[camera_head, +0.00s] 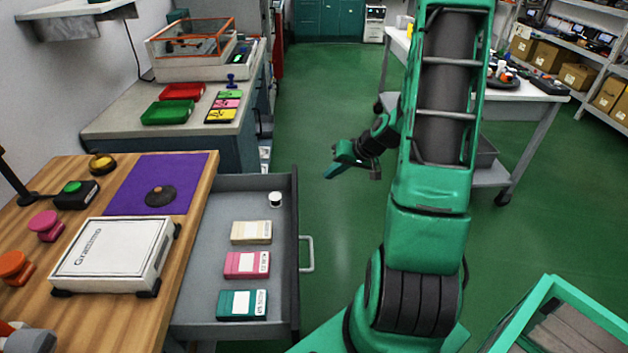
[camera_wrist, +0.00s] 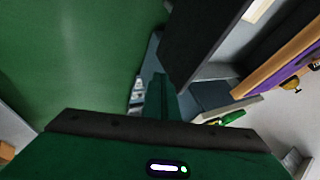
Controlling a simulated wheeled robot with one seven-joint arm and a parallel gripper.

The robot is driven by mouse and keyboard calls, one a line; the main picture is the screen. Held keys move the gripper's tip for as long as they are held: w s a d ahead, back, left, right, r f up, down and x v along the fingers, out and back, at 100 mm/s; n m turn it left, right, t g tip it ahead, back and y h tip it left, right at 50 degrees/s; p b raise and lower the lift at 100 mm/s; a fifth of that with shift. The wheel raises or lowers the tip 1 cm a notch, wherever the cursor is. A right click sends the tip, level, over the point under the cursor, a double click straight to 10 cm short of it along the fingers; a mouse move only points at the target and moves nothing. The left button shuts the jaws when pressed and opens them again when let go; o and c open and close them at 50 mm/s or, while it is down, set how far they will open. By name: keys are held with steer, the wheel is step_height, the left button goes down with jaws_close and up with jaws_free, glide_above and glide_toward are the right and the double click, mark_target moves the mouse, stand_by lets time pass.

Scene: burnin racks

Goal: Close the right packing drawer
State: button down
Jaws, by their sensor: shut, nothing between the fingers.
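The grey packing drawer (camera_head: 190,290) is pulled out from under the wooden bench, toward the right of the head view. Its light bar handle (camera_head: 307,254) is on the outer face of its front panel (camera_head: 295,215). My gripper (camera_head: 340,170) is past the far end of the drawer front, apart from the handle, over the green floor. It is shut and empty. In the wrist view my gripper's green finger (camera_wrist: 160,97) points away from the camera, and a dark panel (camera_wrist: 200,35), probably part of the drawer, is beside it. The handle cannot be made out there.
The drawer holds a white roll (camera_head: 275,199), a beige box (camera_head: 251,232), a pink box (camera_head: 247,265) and a teal box (camera_head: 242,304). The wooden bench (camera_head: 120,320) carries a white case (camera_head: 115,255). A green-framed crate (camera_head: 560,315) stands at lower right. Floor beyond the handle is clear.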

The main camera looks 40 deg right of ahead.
steer(key=w+a+f, duration=0.5)
steer(key=w+f, duration=0.2)
steer(key=shift+w+f, duration=0.25)
steer(key=shift+w, duration=0.05)
steer(key=shift+a, duration=0.1)
steer(key=shift+w, duration=0.1)
